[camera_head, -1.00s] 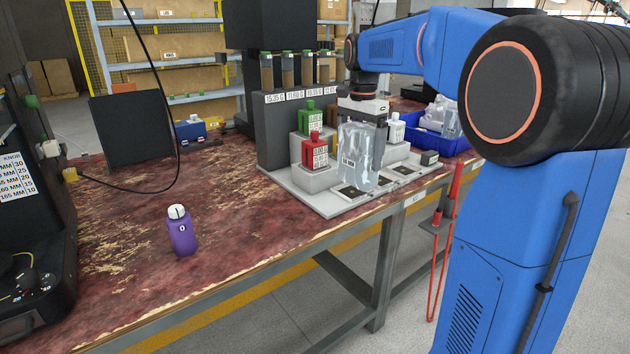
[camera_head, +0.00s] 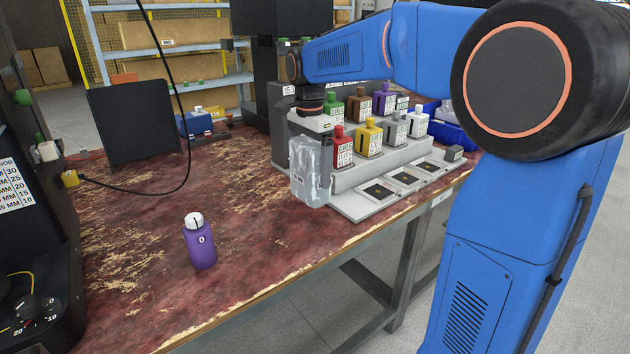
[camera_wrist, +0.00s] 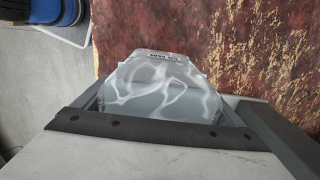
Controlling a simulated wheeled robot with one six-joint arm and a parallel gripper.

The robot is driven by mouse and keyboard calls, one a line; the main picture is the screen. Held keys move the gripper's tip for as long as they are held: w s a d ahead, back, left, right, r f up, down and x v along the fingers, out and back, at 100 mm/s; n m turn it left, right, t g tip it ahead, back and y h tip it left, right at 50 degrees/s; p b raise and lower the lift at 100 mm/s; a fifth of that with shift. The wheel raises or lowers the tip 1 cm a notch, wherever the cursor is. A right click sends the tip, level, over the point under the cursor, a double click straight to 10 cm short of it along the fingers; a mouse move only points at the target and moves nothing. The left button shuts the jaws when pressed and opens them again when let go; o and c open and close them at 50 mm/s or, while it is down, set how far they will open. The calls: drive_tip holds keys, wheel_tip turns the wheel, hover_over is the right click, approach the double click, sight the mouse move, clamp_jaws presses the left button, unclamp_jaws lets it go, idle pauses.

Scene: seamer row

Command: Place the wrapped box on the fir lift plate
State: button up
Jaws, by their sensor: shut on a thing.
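The wrapped box (camera_head: 311,172), in clear shiny film with a small label, hangs upright from my gripper (camera_head: 311,128) in the head view. It is at the left end of the grey stand (camera_head: 350,206), in front of its rack. In the wrist view the wrapped box (camera_wrist: 165,88) sits between the jaws over the red worn table. Three flat plates with dark centres lie along the stand's front: a left plate (camera_head: 379,193), a middle plate (camera_head: 404,179) and a right plate (camera_head: 428,167). Their labels are too small to read, so I cannot tell which is fir.
Coloured bottles, including a red one (camera_head: 340,150) and a yellow one (camera_head: 369,138), stand on the rack just right of the box. A purple bottle (camera_head: 201,245) stands alone on the table (camera_head: 150,215). A black cable (camera_head: 178,100) hangs at left.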

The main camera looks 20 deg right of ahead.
sight(310, 141)
drive_tip(key=shift+f, duration=2.35)
drive_tip(key=o, duration=1)
drive_tip(key=shift+f, duration=0.1)
drive_tip(key=shift+o, duration=0.2)
wheel_tip(310, 141, up, 12)
drive_tip(key=shift+r, duration=0.1)
